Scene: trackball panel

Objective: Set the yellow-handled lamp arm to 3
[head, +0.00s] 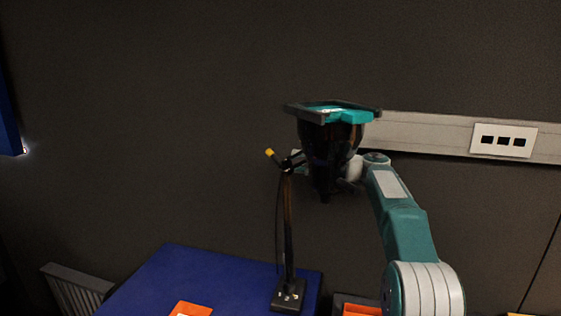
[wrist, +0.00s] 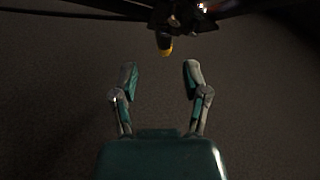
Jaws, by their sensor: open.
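The lamp stands on the blue table in the head view, with a dark upright post (head: 288,232) and a small dark base (head: 289,297). Its yellow handle tip (head: 269,153) points up and left from the joint at the post's top. The yellow tip (wrist: 166,45) also shows in the wrist view, at the end of a dark stub. My gripper (wrist: 158,72) is open, its two fingers apart with nothing between them. In the picture the yellow tip lies above and between the fingertips; the depth between them is unclear. No scale or number is readable.
The blue table (head: 170,275) carries an orange item (head: 191,309) at its front edge. A grey wall rail with a socket plate (head: 504,141) runs behind on the right. A grey slatted panel (head: 77,288) stands at lower left. The wall area left of the lamp is clear.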

